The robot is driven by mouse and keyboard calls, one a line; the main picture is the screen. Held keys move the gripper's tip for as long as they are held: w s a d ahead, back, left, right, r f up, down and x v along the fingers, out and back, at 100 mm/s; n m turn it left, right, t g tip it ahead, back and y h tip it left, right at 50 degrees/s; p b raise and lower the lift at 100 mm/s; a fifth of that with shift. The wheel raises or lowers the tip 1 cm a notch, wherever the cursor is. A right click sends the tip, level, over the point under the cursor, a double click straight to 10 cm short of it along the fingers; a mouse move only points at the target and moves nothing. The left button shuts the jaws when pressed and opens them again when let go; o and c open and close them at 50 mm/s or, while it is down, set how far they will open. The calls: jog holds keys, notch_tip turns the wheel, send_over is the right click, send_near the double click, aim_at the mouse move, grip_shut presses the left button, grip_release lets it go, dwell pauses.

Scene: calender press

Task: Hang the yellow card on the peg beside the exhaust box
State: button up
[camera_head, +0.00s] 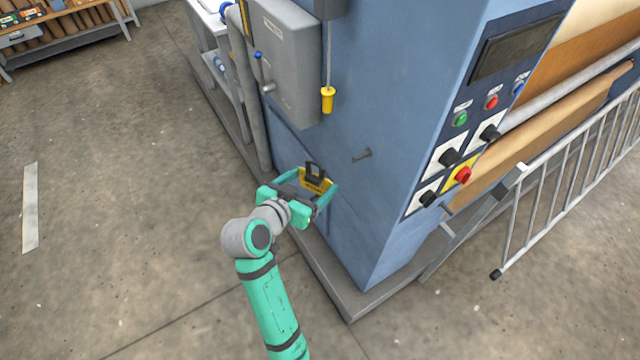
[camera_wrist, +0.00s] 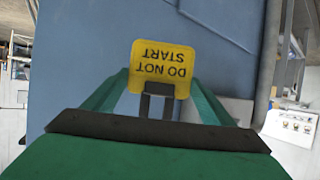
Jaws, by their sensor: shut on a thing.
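The yellow card (camera_head: 318,186) is in my gripper (camera_head: 312,188), close to the blue machine's side face. The jaws are shut on the card. A short dark peg (camera_head: 362,155) sticks out of the blue face, to the right of the card and somewhat higher. Nothing hangs on it. A grey box (camera_head: 288,62), likely the exhaust box, is mounted up and left of the peg.
A yellow pendant (camera_head: 328,99) hangs on a cable above the card. A grey pipe (camera_head: 245,100) runs down left of the box. The control panel (camera_head: 463,150) and a barred guard (camera_head: 570,170) are on the right. The floor (camera_head: 120,200) at left is mostly clear.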

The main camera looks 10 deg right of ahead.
jog(key=s+r+m+g+h, duration=0.1)
jog(key=s+r, duration=0.1)
jog(key=s+d+r+m+g, duration=0.1)
jog(key=s+r, duration=0.1)
jog(key=shift+r+h, duration=0.35)
jog(key=shift+h, duration=0.05)
jog(key=shift+m, duration=0.3)
jog(key=shift+w+d+f, duration=0.2)
jog(key=shift+w+d, duration=0.25)
jog(key=shift+d, duration=1.1)
jog(key=shift+w+d+f, duration=0.15)
jog(key=shift+w+d, duration=0.25)
jog(key=shift+d, duration=1.1)
jog(key=shift+w+d+f, duration=0.2)
jog(key=shift+w+d, duration=0.25)
jog(key=shift+d, duration=1.1)
jog(key=shift+d+f, duration=0.25)
jog(key=shift+d, duration=0.05)
jog(key=o, duration=1.2)
jog(key=shift+g, duration=0.3)
jog(key=shift+s, duration=0.1)
jog(key=v, duration=1.1)
jog(key=shift+a, duration=0.55)
